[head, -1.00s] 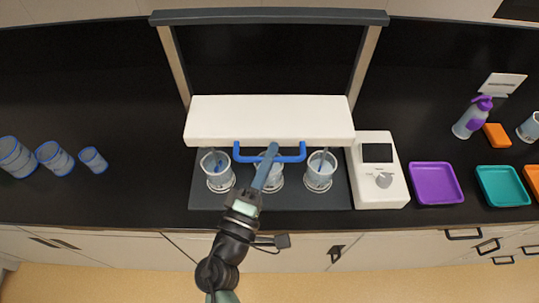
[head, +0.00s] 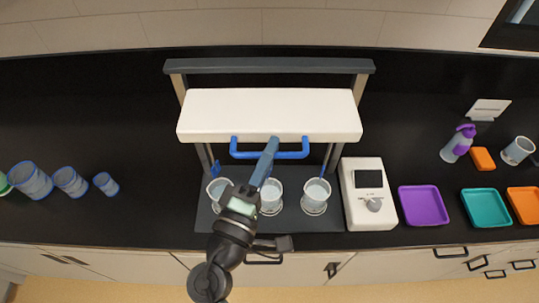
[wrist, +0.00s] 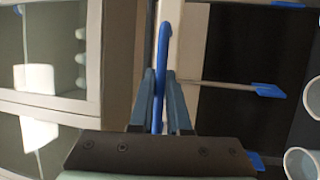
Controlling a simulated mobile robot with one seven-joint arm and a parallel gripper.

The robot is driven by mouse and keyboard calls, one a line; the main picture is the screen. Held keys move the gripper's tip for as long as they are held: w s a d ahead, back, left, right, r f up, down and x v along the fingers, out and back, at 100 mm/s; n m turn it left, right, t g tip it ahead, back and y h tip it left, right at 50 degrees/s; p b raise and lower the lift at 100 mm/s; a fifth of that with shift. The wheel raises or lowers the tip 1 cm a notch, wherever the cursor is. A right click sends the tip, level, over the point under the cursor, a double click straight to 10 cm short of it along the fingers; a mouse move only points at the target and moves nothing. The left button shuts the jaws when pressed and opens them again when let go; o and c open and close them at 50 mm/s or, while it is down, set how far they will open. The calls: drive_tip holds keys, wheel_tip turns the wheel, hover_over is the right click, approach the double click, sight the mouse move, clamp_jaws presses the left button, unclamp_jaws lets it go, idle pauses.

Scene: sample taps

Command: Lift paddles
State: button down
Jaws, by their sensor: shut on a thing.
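A white stirrer head (head: 270,115) spans two upright posts and carries a blue U-shaped handle (head: 237,152) in front. My gripper (head: 272,147) is shut on the handle; the wrist view shows both fingers (wrist: 159,85) on either side of the blue bar (wrist: 162,45). Blue paddles hang on thin shafts below the head; the left paddle (head: 215,166) and right paddle (head: 324,168) show above the beakers. The middle paddle is hidden by my arm in the head view. The left beaker (head: 218,190), middle beaker (head: 271,195) and right beaker (head: 316,195) stand on the dark base.
A control box (head: 369,195) stands right of the base. Purple (head: 423,206), teal (head: 486,208) and orange (head: 525,200) trays lie further right, with a spray bottle (head: 457,144) behind. Several blue-rimmed beakers (head: 70,181) stand at the left. The counter between is clear.

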drive_tip(key=shift+r, duration=0.45)
drive_tip(key=c, duration=1)
unclamp_jaws()
drive_tip(key=shift+o, duration=0.6)
drive_tip(key=shift+f, duration=0.15)
drive_tip(key=b+v, duration=0.6)
drive_tip(key=v, duration=0.7)
